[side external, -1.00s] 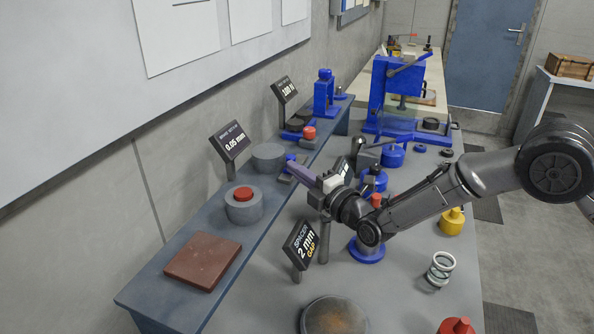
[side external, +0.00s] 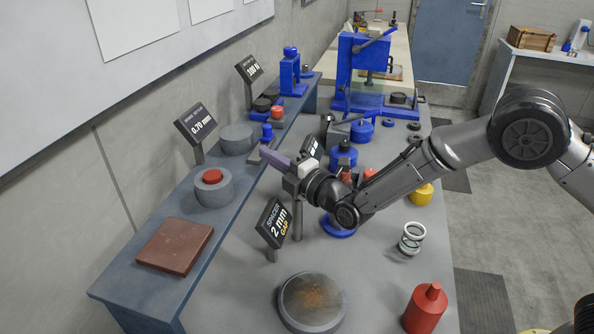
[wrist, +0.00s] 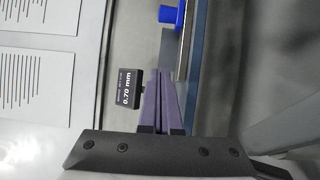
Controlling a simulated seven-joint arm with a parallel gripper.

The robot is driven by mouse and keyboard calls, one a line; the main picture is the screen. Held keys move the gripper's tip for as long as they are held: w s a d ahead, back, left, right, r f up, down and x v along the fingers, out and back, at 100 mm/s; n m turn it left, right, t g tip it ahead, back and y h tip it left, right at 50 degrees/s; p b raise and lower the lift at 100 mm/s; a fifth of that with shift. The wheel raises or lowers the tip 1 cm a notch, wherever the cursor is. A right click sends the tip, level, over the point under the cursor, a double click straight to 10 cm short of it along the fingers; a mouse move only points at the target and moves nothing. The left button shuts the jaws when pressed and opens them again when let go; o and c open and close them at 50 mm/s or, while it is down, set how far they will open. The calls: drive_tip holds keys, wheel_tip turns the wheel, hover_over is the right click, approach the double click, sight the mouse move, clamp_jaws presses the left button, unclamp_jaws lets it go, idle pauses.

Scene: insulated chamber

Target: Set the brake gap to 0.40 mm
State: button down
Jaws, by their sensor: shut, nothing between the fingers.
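A small dark display (side external: 195,122) on a post at the back of the raised shelf reads 0.70 mm. It also shows in the wrist view (wrist: 128,88), left of the fingers. A grey cylinder (side external: 236,139) and a small blue part (side external: 267,133) stand on the shelf near the fingertips. A blue knob-like part also shows at the top of the wrist view (wrist: 168,14). My gripper (side external: 264,151) has purple fingers, shut and empty, pointing toward the shelf near this blue part. I cannot tell whether the fingers touch it.
A grey ring with a red centre (side external: 214,188) and a brown plate (side external: 175,246) sit on the shelf (side external: 130,287). A "SPACER 2 mm GAP" sign (side external: 272,223) stands below my wrist. A round disc (side external: 311,303) and a red cylinder (side external: 425,308) are in front.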

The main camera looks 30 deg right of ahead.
drive_tip(key=s+d+f+m, duration=0.1)
drive_tip(key=s+d+m, duration=0.2)
drive_tip(key=s+m, duration=0.7)
drive_tip(key=d+m, duration=0.4)
drive_tip(key=m, duration=2.1)
drive_tip(key=m+h, duration=0.1)
drive_tip(key=m, duration=0.2)
approach(267, 132)
drive_tip(key=w+d, duration=0.1)
drive_tip(key=w, duration=0.8)
drive_tip(key=shift+w+d, duration=0.15)
drive_tip(key=shift+w, duration=0.15)
